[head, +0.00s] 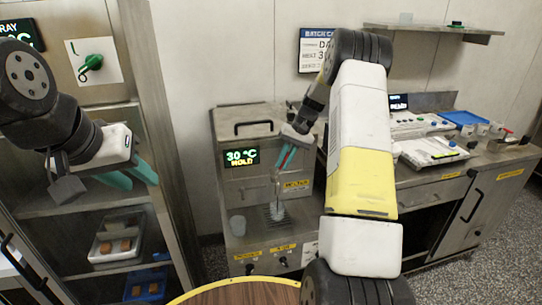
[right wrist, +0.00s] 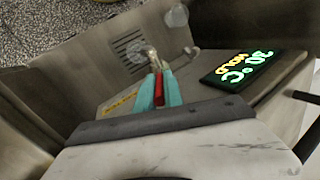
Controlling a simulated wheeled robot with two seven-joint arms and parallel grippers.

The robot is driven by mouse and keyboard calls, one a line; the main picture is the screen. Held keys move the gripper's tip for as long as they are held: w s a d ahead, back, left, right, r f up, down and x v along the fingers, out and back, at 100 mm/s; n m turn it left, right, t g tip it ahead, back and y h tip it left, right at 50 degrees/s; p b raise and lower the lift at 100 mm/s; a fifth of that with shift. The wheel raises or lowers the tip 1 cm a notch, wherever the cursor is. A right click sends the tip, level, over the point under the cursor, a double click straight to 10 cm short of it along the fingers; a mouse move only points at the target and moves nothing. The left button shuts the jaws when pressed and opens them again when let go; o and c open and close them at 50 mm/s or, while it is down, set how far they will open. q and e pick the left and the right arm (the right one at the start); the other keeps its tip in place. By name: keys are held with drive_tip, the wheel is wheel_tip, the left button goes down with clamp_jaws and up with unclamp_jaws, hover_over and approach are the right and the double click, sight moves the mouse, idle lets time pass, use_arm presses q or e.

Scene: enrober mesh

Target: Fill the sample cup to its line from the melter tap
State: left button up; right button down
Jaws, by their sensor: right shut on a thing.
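The melter (head: 245,130) is a steel box with a lit display reading 30 °C HOLD. My right gripper (head: 284,160) is at its front, its teal fingers shut on the red tap handle (right wrist: 158,90). The metal tap spout (right wrist: 151,58) lies just beyond the fingertips. A clear cup (head: 277,211) stands on the drip grate below the tap; it also shows in the right wrist view (right wrist: 136,56). Its line and any filling are too small to tell. A second translucent cup (head: 237,226) stands left of the grate. My left gripper (head: 132,178) is open and empty, by the shelving.
A steel rack (head: 125,200) at left holds a tray (head: 117,238) of brown pieces and a blue bin (head: 145,286). A round wooden top (head: 240,294) is in front.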

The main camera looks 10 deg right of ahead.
drive_tip(key=c, duration=1.5)
unclamp_jaws()
drive_tip(key=shift+o, duration=0.2)
drive_tip(key=v, duration=0.7)
drive_tip(key=shift+d+r, duration=0.15)
drive_tip(key=shift+r, duration=0.25)
